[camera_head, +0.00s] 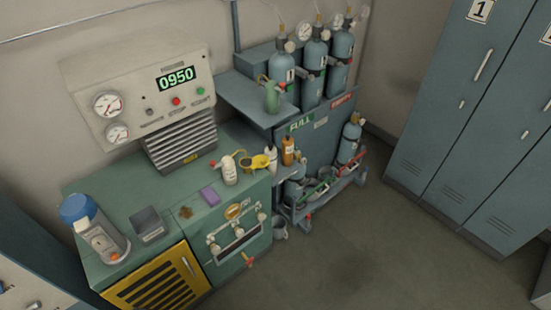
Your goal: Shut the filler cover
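A green bench cabinet (160,195) stands at the left. Its front carries a yellow slatted panel (150,288) with an upright handle near its right edge; the lower part is cut off by the frame. The yellow panel looks flush with the front. Neither of my grippers is in view.
A blue-capped container (98,238), grey box (148,224), purple block (209,196) and white bottle (229,170) stand on the bench. A wall panel (135,95) reads 0950. Gas cylinders (312,75) fill a rack (326,122). Lockers (460,120) stand right; the floor (370,250) between is clear.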

